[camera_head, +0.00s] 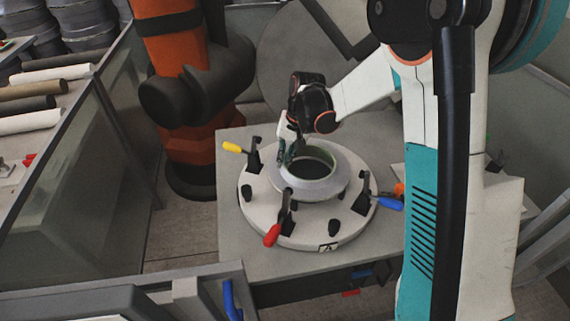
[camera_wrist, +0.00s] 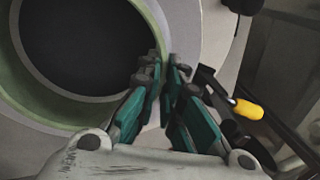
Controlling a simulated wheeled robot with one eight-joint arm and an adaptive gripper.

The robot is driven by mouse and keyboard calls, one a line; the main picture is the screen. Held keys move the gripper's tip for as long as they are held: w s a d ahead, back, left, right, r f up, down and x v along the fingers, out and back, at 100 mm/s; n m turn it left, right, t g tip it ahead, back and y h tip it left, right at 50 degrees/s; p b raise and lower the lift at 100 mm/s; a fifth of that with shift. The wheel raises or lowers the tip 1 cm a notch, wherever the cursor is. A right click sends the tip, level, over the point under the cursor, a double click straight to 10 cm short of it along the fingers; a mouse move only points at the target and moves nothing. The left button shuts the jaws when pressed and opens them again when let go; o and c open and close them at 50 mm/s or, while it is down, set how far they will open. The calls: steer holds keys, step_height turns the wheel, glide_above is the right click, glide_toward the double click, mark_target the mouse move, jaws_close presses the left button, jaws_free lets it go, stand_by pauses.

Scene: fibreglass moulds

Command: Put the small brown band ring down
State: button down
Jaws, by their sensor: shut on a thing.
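A band ring (camera_head: 334,187) sits over the middle of a round pale mould plate (camera_head: 305,231), around a dark opening. It looks pale grey outside and greenish inside; I see no clear brown on it. My gripper (camera_head: 287,160) is at the ring's far left edge, pointing down. In the wrist view the ring's green inner wall (camera_wrist: 85,106) fills the upper left. The fingertips of my gripper (camera_wrist: 163,72) are close together at the ring's wall, one on each side, and shut on it. The contact is partly hidden by the fingers. I cannot tell whether the ring fully touches the plate.
Toggle clamps with yellow (camera_head: 232,147), red (camera_head: 272,235) and blue (camera_head: 390,203) handles stand around the plate. The yellow handle (camera_wrist: 248,109) is close to my gripper. The grey table (camera_head: 232,240) has bare room at its front left. An orange robot arm (camera_head: 178,60) stands behind.

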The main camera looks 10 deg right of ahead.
steer(key=shift+d+x, duration=0.2)
steer(key=shift+x, duration=0.8)
steer(key=shift+f, duration=0.1)
steer(key=shift+f+b, duration=0.15)
steer(key=shift+b, duration=0.15)
steer(key=c, duration=1.8)
jaws_free()
steer(key=shift+o, duration=0.2)
steer(key=p+v, duration=0.4)
steer(key=v, duration=0.9)
steer(key=s+d+r+n+t+h, duration=0.1)
steer(key=s+d+r+t, duration=0.15)
steer(key=s+r, duration=0.8)
steer(key=s+d+n+t+h, duration=0.1)
steer(key=s+t, duration=0.3)
steer(key=s, duration=1.1)
steer(key=shift+s+d+f+n, duration=0.2)
steer(key=shift+d+f+n, duration=0.25)
steer(key=shift+n, duration=0.35)
